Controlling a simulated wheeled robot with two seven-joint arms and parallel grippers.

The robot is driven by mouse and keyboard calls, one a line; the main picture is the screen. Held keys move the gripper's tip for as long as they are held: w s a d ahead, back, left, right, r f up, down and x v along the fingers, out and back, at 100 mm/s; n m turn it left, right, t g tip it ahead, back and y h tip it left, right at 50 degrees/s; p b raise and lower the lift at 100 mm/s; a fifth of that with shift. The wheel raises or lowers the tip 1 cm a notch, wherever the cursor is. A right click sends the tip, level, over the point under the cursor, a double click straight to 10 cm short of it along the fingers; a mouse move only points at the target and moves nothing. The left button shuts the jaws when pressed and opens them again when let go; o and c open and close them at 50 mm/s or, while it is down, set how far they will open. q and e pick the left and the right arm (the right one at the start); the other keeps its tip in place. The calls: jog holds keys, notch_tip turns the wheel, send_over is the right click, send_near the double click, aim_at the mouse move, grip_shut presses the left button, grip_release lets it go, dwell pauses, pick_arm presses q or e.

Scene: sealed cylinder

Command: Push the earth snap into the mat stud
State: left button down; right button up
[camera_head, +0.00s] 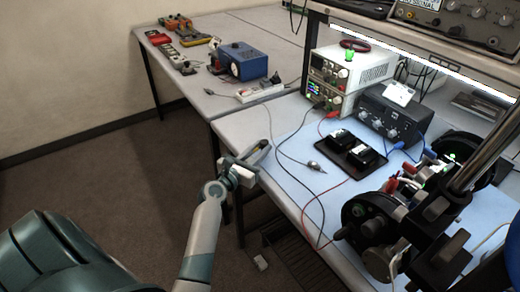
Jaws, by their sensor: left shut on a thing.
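My left gripper (257,156) is at the left edge of the near bench, beside the corner of the pale blue mat (291,196). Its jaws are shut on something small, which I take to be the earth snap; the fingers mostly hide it. A thin dark lead runs from the power strip down past the gripper and on across the mat. A small pointed metal piece (316,166) lies on the mat to the right of the gripper. I cannot make out the mat stud. My right gripper is not in view.
On the mat stand a black tray (351,155), a dark box with knobs (391,118) and a black machine (372,216). A white power supply (341,75) stands behind. Red and dark leads cross the mat. A power strip (259,91) and a blue box (239,61) are on the far bench.

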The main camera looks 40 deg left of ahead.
pick_arm(q)
jog(key=shift+f+b, duration=0.4)
jog(key=shift+f, duration=0.2)
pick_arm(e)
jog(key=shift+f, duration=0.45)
pick_arm(q)
jog(key=c, duration=1.4)
grip_release()
jog(key=shift+c, duration=0.2)
jog(key=shift+s, duration=0.1)
jog(key=s+b, duration=0.2)
jog(key=s, duration=1.5)
jog(key=shift+s+b, duration=0.15)
jog(key=shift+b, duration=0.25)
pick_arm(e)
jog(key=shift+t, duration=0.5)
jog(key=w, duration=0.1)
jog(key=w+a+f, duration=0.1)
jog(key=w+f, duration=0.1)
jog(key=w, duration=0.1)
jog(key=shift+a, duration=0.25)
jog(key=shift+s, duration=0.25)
pick_arm(q)
jog(key=shift+f, duration=0.1)
